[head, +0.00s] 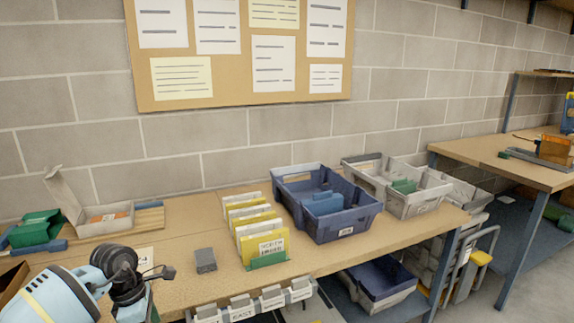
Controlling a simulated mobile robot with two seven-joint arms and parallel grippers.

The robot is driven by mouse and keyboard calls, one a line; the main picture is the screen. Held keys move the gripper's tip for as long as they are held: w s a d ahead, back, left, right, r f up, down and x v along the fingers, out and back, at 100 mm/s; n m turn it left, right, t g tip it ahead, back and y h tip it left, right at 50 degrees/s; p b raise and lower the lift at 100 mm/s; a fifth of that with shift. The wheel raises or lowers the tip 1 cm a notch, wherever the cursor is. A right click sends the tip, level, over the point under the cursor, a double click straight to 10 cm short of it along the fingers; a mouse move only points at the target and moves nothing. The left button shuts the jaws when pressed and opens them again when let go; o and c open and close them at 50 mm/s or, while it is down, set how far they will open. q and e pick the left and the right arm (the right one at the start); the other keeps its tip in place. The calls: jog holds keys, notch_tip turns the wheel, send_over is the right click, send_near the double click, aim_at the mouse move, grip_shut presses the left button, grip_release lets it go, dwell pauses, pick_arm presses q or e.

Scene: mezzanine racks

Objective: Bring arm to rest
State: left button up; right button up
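My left arm comes in at the lower left, with a pale blue link and black wrist joints. My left gripper (163,272) is small and dark here, over the left part of the wooden bench (205,293). I cannot tell whether its fingers are open or shut, and I see nothing clearly held in it. A dark grey block (205,260) lies on the bench just to its right, apart from it. My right gripper is not in view.
A file rack (268,261) with yellow and white cards stands mid-bench. Right of it are a blue crate (345,222) and grey crates (428,203). A green bin (36,229) and an open box (104,220) stand at left. Labelled holders (240,308) line the front edge.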

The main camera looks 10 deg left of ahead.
pick_arm(q)
jog(key=s+d+n+t+h+p, duration=0.1)
jog(key=s+d+n+t+h, duration=0.25)
jog(key=d+n+h, duration=0.35)
jog(key=s+d+n+t+h, duration=0.25)
jog(key=s+d+n, duration=0.2)
jog(key=d, duration=0.55)
jog(key=s+d+n+t+h+p, duration=0.1)
jog(key=s+d+n+t+h, duration=0.25)
jog(key=d+n, duration=0.4)
jog(key=s+a+f+n+y+p, duration=0.1)
jog(key=s+a+f+n+y, duration=0.4)
jog(key=s+f+n, duration=0.3)
jog(key=s+a+f+n+y, duration=0.5)
jog(key=s+f+n+y, duration=0.3)
jog(key=s+n, duration=0.7)
jog(key=f+n, duration=0.1)
jog(key=n, duration=0.3)
jog(key=shift+a+f+n+y+p, duration=0.15)
jog(key=shift+f+n+y+p, duration=0.15)
jog(key=shift+n+p, duration=0.1)
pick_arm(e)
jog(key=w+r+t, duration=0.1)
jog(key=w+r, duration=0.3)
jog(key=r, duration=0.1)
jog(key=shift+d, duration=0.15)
